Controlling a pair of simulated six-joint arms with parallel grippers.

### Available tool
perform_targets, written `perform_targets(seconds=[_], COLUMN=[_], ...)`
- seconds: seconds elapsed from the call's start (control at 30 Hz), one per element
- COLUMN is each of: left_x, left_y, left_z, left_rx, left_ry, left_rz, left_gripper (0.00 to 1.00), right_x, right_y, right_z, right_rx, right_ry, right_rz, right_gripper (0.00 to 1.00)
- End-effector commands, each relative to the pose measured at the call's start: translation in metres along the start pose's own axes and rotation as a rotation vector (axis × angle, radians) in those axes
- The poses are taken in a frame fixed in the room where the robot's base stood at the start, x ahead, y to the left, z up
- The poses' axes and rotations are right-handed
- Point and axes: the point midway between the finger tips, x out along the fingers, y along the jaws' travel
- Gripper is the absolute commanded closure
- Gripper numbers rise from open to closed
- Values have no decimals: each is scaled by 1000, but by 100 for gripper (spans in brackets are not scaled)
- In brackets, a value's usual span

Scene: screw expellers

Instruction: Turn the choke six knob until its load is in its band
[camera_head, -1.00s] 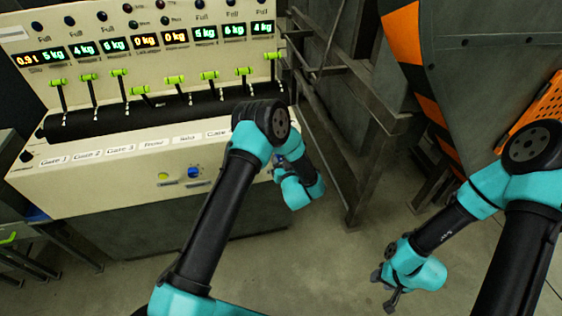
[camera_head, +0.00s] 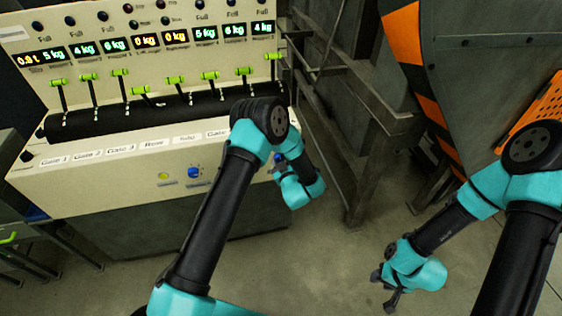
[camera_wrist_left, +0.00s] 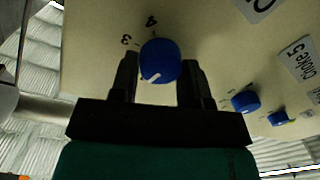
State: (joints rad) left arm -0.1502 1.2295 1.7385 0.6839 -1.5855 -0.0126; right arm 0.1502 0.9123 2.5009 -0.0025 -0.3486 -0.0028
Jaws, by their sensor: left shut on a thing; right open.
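In the left wrist view, the blue choke knob (camera_wrist_left: 160,62) stands on the cream panel, between the two dark fingers of my left gripper (camera_wrist_left: 157,70). The gripper is shut on it. The knob's white pointer line aims down and left. Marks 3 and 4 show at its upper left. Its own label is mostly cut off; "Choke 5" is printed beside a neighbouring knob. My right gripper (camera_head: 385,289) is open and empty above the floor at lower right.
Two further blue knobs (camera_wrist_left: 246,101) (camera_wrist_left: 278,118) sit to the right in the wrist view.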

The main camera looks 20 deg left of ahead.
Motion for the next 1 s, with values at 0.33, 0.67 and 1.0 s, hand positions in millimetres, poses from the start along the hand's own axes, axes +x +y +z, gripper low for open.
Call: perform_targets(seconds=[0.33,0.67,1.0], left_x=[-1,-1,0], left_y=[-1,-1,-1], left_z=[0,0,0], left_rx=[-176,-208,-206], left_ry=[-13,-15,-15], left_rz=[1,2,2], left_gripper=[81,81,43], right_x=[0,0,0], right_y=[0,0,0], right_z=[0,0,0], right_rx=[0,0,0], right_ry=[0,0,0], right_rz=[0,0,0], right_gripper=[57,57,57])
